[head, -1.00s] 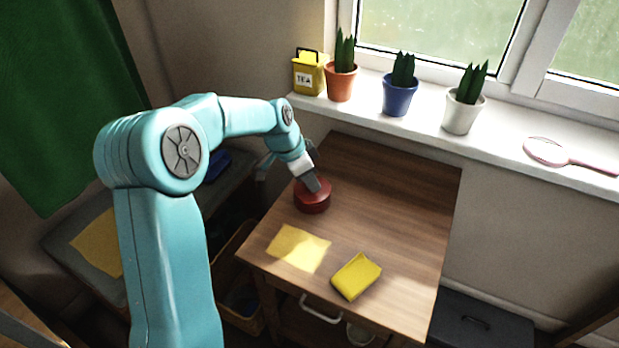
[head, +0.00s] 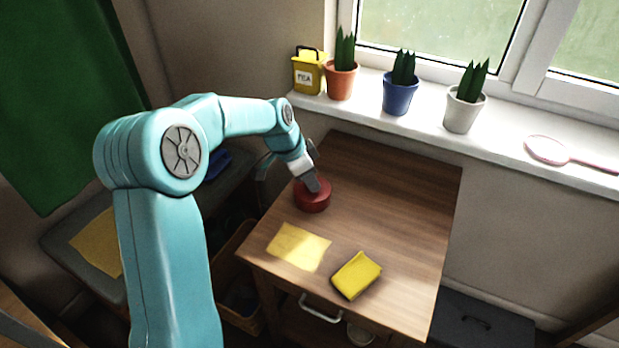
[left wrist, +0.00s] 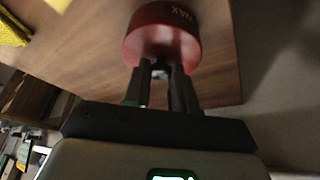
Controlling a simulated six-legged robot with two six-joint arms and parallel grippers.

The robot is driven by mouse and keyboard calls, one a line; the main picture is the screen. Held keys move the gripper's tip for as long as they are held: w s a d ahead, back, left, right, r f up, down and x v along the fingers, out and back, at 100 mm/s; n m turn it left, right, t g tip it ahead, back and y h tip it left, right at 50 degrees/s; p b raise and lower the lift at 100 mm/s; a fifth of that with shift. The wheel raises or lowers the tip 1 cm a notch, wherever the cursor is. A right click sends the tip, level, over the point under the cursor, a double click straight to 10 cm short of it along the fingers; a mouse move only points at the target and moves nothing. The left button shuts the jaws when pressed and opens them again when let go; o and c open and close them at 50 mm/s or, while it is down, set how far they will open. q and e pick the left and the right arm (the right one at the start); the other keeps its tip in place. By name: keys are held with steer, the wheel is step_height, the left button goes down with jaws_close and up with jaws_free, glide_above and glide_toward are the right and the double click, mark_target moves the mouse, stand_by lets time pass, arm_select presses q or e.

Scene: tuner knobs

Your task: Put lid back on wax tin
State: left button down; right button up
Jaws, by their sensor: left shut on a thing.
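The red round wax tin (head: 313,202) stands upright on the wooden table, near its left edge. In the left wrist view, the letters WAX show on the side of the tin (left wrist: 165,20). The red lid (left wrist: 160,48) shows as the top face of the tin, and I see no clear gap under it. My left gripper (head: 314,186) points down at the top of the tin. In the left wrist view its two fingers (left wrist: 160,76) are shut on a small dark part at the middle of the lid. My right gripper is not in view.
A yellow sponge-like block (head: 356,275) and a pale yellow cloth (head: 298,247) lie toward the table's front. The right and back of the table (head: 400,190) are clear. Potted plants, a yellow tea tin (head: 308,75) and a pink hand mirror (head: 547,150) are on the windowsill.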

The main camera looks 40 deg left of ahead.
arm_select(q)
steer(key=shift+c, duration=1.8)
jaws_free()
steer(key=shift+r, duration=0.1)
steer(key=shift+r+p, duration=2.65)
steer(key=shift+r, duration=0.75)
jaws_close()
steer(key=shift+f, duration=0.15)
